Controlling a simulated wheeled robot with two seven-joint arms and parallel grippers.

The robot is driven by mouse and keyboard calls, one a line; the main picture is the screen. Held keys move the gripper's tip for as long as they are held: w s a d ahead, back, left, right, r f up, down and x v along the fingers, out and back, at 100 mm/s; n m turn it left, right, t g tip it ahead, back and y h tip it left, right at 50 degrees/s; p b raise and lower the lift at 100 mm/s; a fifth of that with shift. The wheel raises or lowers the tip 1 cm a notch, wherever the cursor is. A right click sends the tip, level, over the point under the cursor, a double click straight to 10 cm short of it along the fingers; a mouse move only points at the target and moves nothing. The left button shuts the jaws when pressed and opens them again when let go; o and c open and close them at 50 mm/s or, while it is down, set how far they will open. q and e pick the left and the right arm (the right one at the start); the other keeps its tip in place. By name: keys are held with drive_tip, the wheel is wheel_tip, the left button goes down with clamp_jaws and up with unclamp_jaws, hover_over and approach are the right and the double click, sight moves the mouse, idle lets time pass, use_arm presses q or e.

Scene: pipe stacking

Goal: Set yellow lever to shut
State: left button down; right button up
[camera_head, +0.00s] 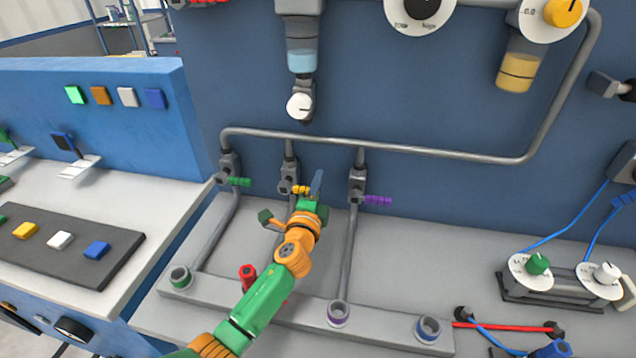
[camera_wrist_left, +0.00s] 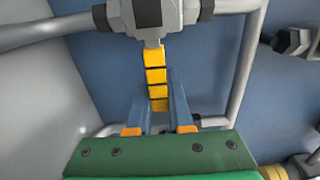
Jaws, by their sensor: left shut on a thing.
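The yellow lever (camera_head: 300,190) sticks out to the right from the middle grey valve (camera_head: 289,178) on the blue wall. In the left wrist view the ribbed yellow lever (camera_wrist_left: 155,67) hangs from the grey valve body (camera_wrist_left: 150,14) toward my fingers. My left gripper (camera_head: 316,184) is at the lever's free end. In the left wrist view the blue-grey fingers of this gripper (camera_wrist_left: 158,90) are on either side of the lever's outer segments, shut on it. My right gripper is in neither view.
A green lever (camera_head: 239,182) on the left valve and a purple lever (camera_head: 378,200) on the right valve flank the yellow one. Grey pipes (camera_head: 350,255) run down to a ledge with coloured rings. A dial box (camera_head: 560,283) and cables are at the right.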

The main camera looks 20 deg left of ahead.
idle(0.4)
use_arm(q)
drive_tip(key=c, duration=0.8)
unclamp_jaws()
drive_tip(key=shift+f, duration=0.1)
drive_tip(key=v, duration=0.7)
